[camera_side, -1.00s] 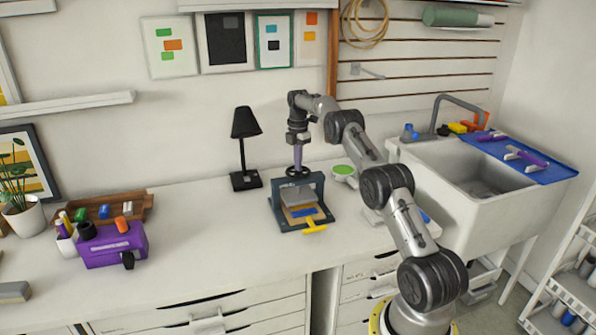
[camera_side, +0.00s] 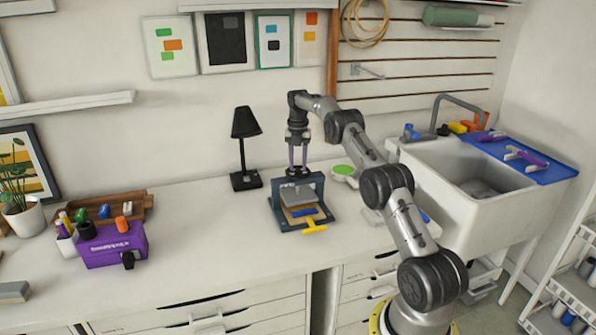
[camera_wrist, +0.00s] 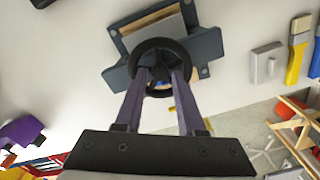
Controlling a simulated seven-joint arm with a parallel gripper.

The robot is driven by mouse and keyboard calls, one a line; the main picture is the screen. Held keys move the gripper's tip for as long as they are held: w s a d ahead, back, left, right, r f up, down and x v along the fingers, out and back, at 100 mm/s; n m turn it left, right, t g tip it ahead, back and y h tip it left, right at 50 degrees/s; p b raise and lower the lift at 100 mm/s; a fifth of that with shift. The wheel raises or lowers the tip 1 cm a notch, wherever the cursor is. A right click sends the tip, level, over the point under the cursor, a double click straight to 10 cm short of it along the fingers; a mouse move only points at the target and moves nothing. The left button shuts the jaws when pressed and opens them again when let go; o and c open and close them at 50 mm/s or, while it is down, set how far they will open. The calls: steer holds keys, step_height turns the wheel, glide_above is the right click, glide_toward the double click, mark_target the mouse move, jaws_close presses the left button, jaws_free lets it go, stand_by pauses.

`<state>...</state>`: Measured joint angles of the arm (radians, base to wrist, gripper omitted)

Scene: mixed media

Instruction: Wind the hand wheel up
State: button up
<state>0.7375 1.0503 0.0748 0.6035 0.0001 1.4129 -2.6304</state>
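The press (camera_side: 312,183) is a dark blue-grey frame on the bench in the side view, with a flat bed and a yellow handle (camera_side: 315,229) at its front. Its black round hand wheel (camera_wrist: 160,42) lies flat on top in the wrist view. My gripper (camera_side: 298,171) points straight down over the wheel. Its two purple fingers stand apart, with a gap between them. In the wrist view the fingertips (camera_wrist: 162,73) overlap the near half of the wheel, one each side of its hub. I cannot tell whether they touch the rim or spokes.
A black lamp (camera_side: 245,150) stands left of the press, and a green-topped round container (camera_side: 344,171) stands right behind it. A purple box (camera_side: 108,247) is at the bench's left. The sink (camera_side: 465,175) is at the right. The bench between box and press is clear.

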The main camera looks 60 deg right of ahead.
steer(key=o, duration=0.9)
steer(key=shift+r, duration=1.05)
steer(key=m, duration=0.8)
steer(key=shift+m, duration=0.4)
steer(key=shift+f, duration=0.15)
